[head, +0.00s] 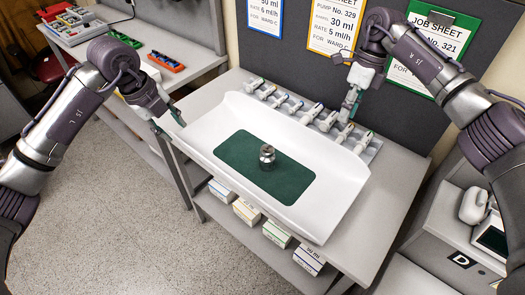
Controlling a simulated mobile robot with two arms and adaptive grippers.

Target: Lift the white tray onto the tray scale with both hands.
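The white tray (225,130) is at the grey table in the head view, its front side reaching past the table's front edge. I cannot tell whether it rests on the table. A dark green mat (240,160) lies in it, with a small metal weight (267,157) standing on the mat. My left gripper (170,122) is at the tray's left end, close to the rim; its grip is unclear. My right gripper (350,110) points down behind the tray's back edge, over the row of small devices, apart from the tray's right end. I cannot make out a tray scale for certain.
A rack of several small white devices (315,115) stands behind the tray. A dark panel with job sheets (340,30) rises behind it. Boxes (275,233) fill the shelf below. Bare tabletop (385,190) shows at the right. A bench marked D (462,260) stands further right.

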